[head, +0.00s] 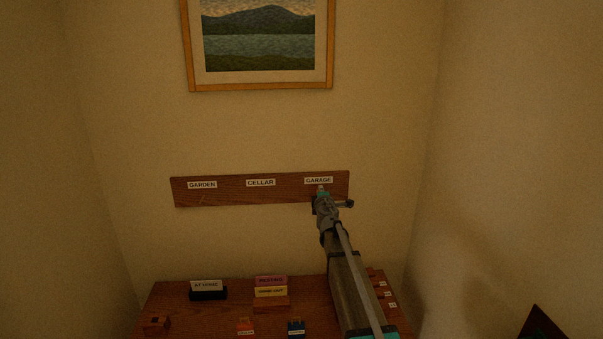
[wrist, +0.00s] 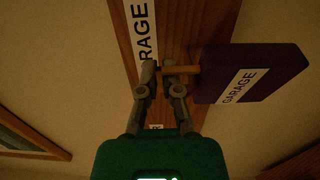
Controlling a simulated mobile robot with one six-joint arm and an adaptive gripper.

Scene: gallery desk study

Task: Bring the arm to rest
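My gripper (head: 321,192) is up at the wooden wall board, just under its GARAGE label. In the wrist view, my gripper (wrist: 164,70) has its fingertips close together at a short tan peg or tab. That piece runs to a dark purple block (wrist: 262,70) with a GARAGE label. The block is in front of the board and to the right of the fingers. I cannot tell whether the fingertips grip the tab or only stand beside it. My arm (head: 350,285) reaches up over the right part of the desk.
The wall board (head: 230,192) also bears GARDEN and CELLAR labels. A framed picture (head: 260,80) hangs above. The desk (head: 225,313) below holds a black card holder (head: 208,295), a wooden card stand (head: 271,304), an orange tag (head: 246,328) and a blue tag (head: 296,328). Walls close both sides.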

